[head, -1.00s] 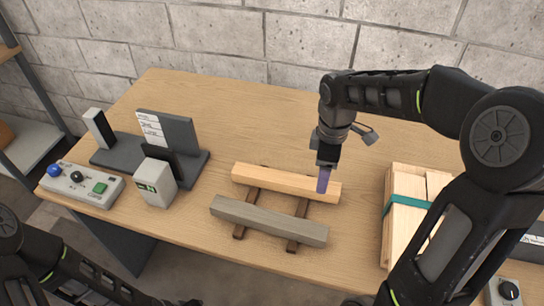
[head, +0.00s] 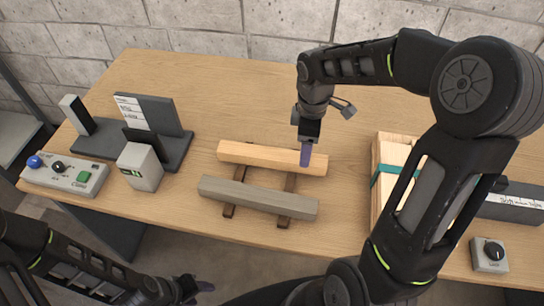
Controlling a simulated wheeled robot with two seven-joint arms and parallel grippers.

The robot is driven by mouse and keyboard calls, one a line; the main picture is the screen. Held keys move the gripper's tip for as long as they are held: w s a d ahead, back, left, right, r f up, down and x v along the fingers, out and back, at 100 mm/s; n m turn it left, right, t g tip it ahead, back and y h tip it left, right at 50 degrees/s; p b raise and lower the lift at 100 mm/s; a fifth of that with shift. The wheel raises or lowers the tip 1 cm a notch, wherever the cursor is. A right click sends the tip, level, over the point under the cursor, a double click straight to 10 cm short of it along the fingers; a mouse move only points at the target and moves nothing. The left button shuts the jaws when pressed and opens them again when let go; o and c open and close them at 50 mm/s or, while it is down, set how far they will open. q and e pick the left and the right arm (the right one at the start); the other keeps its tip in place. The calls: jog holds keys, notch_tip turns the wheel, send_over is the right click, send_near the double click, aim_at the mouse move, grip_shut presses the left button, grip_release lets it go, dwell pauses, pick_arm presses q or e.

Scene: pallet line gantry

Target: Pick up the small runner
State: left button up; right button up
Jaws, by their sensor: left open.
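Two beams lie side by side on the table, a light wood beam (head: 265,156) at the back and a grey beam (head: 255,196) in front. Both rest across two dark brown strips (head: 286,204). No label tells which is the small runner. My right gripper (head: 305,155) points down at the right part of the light beam, its purple fingertips overlapping it. It shows edge-on, so its gap and any contact are hidden. My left gripper (head: 202,287) is open, low at the bottom edge, in front of the table and apart from the beams.
A control box (head: 64,176) with buttons, a small grey device (head: 141,167) and a dark stand (head: 180,146) with a label panel stand at left. Strapped planks (head: 386,160) and a knob box (head: 489,255) are at right. The table behind the beams is clear.

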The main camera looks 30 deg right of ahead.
jog(key=shift+f, duration=0.1)
notch_tip(320, 180, down, 5)
jog(key=shift+a+f+p, duration=0.1)
jog(key=shift+a+p, duration=0.05)
jog(key=shift+p, duration=0.3)
jog(key=shift+c, duration=0.4)
grip_shut()
dwell(0.5)
